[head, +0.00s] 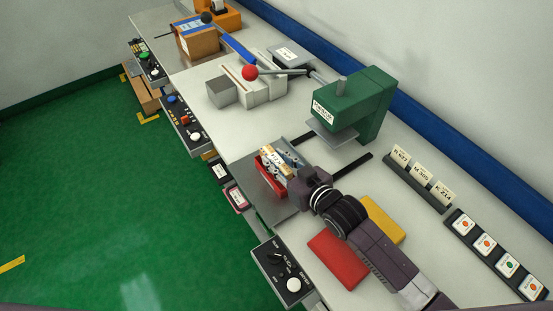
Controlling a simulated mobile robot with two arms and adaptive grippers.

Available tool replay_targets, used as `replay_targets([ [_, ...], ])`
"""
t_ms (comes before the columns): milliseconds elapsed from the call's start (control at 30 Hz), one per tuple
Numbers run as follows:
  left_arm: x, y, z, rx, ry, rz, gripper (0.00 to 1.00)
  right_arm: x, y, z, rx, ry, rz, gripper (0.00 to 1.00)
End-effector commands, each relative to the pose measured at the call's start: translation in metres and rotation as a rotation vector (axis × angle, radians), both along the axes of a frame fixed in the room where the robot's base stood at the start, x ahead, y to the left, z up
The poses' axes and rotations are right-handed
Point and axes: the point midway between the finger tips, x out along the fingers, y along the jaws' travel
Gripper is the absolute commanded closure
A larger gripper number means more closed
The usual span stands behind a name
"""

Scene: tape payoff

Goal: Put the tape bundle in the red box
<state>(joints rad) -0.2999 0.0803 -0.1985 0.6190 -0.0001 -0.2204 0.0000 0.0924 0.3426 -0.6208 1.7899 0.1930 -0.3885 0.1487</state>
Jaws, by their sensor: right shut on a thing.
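My right gripper (284,163) reaches in from the lower right, over the grey plate at the bench's front edge. It is shut on a small tan and white bundle, which looks like the tape bundle (267,160); the fingers hide part of it. A narrow red container (271,183), which looks like the red box, is right beside and partly below the bundle. I cannot tell whether the bundle is inside it, touching it or just above it. My left gripper is not in view.
A green press (372,102) stands behind the gripper. A red block (338,259) and a yellow block (384,219) lie beside my right arm. A control panel (283,271) is at the front edge. A red-knobbed lever (250,73) stands further left.

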Motion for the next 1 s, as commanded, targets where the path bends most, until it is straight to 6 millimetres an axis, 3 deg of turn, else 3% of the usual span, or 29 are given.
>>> replay_targets([
  [567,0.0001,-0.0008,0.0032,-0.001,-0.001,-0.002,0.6,0.0001,0.0003,-0.0013,0.001,-0.002,0.0,1.0],
  [600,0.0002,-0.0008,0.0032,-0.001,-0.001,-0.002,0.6,0.0001,0.0003,-0.0013,0.001,-0.002,0.0,0.73],
  [700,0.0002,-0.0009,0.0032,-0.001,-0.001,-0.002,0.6,0.0001,0.0002,-0.0013,0.001,-0.002,0.0,0.62],
  [767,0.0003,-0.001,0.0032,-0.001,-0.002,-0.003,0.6,0.0001,0.0002,-0.0014,0.001,-0.001,0.0,0.56],
  [1000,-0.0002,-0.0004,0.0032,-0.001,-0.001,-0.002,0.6,-0.0002,-0.0001,-0.0023,-0.001,0.001,0.0,0.56],
])
